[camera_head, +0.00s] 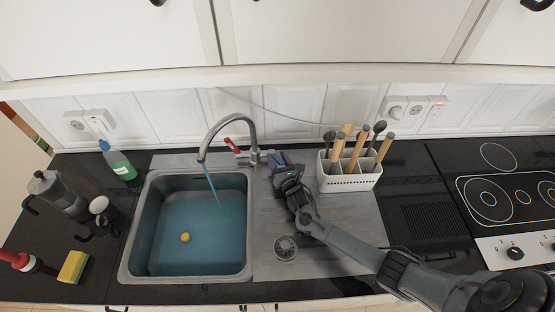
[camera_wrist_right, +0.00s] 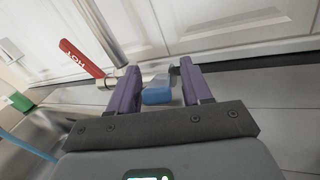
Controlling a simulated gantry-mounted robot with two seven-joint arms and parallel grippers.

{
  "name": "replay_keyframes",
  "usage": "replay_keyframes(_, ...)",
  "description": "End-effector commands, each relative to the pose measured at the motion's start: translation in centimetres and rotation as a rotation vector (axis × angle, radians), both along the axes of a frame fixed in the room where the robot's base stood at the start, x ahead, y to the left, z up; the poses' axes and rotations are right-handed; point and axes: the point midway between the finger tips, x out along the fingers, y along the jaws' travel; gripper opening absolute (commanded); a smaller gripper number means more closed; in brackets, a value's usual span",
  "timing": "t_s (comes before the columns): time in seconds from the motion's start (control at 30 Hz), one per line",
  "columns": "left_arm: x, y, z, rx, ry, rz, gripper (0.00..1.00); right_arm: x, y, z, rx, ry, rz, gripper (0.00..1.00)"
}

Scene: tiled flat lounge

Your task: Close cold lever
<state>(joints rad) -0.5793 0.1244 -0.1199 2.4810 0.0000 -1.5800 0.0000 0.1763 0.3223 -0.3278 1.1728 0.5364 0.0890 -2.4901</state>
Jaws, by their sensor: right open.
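The curved metal tap (camera_head: 246,124) stands behind the sink (camera_head: 139,232), and a blue stream of water (camera_head: 213,186) falls from its spout. The red hot lever (camera_head: 232,146) points up and to the left; it also shows in the wrist view (camera_wrist_right: 80,58), marked HOT. My right gripper (camera_head: 284,160) is at the tap's right side. In the wrist view its purple fingers (camera_wrist_right: 159,88) are open, with the blue cold lever (camera_wrist_right: 157,96) between them. I cannot tell whether either finger touches it. In the head view the gripper hides most of this lever. My left gripper is not in view.
Blue water and a yellow object (camera_head: 185,237) are in the basin. A white utensil holder (camera_head: 349,181) stands close to the right of my gripper. A green bottle (camera_head: 119,163), moka pot (camera_head: 60,194) and sponge (camera_head: 73,267) are on the left. The wall is close behind the tap.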

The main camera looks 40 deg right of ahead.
Motion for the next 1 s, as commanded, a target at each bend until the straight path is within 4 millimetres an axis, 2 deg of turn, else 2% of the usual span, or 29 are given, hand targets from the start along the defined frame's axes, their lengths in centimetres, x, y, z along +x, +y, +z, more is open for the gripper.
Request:
replay_keyframes(0.3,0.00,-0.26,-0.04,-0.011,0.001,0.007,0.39,0.21,-0.07,0.01,0.000,0.000,0.000,0.49)
replay_keyframes(0.37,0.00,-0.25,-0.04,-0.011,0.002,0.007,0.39,0.21,-0.06,0.01,0.000,0.000,0.000,0.41)
replay_keyframes(0.63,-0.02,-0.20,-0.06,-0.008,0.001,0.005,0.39,0.19,-0.07,0.01,0.000,0.000,0.000,0.00)
replay_keyframes(1.0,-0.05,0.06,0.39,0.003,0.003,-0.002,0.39,0.25,-0.08,0.28,0.006,0.008,0.001,0.00)
